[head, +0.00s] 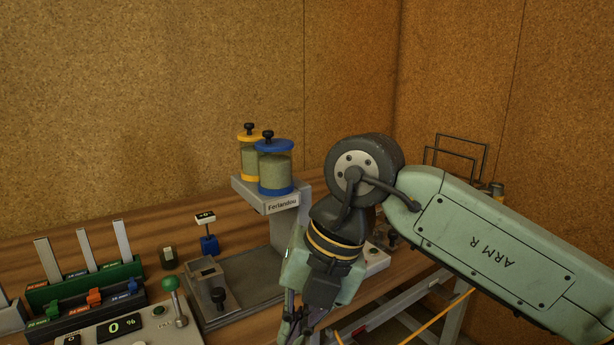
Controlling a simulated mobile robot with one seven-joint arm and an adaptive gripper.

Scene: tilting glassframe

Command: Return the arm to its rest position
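My arm (490,240), pale green and marked "ARM R", reaches in from the right side of the head view. Its dark round joint (363,172) is bent, and the wrist hangs down in front of the bench. My gripper (300,328) points down at the bottom edge of the picture. Its fingertips are partly cut off, so I cannot tell whether it is open or shut. No held thing shows.
Two jars, one yellow-lidded (248,153) and one blue-lidded (275,168), stand on a grey stand labelled "Ferlandou" (283,204). A wire rack (463,153) stands behind my arm.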

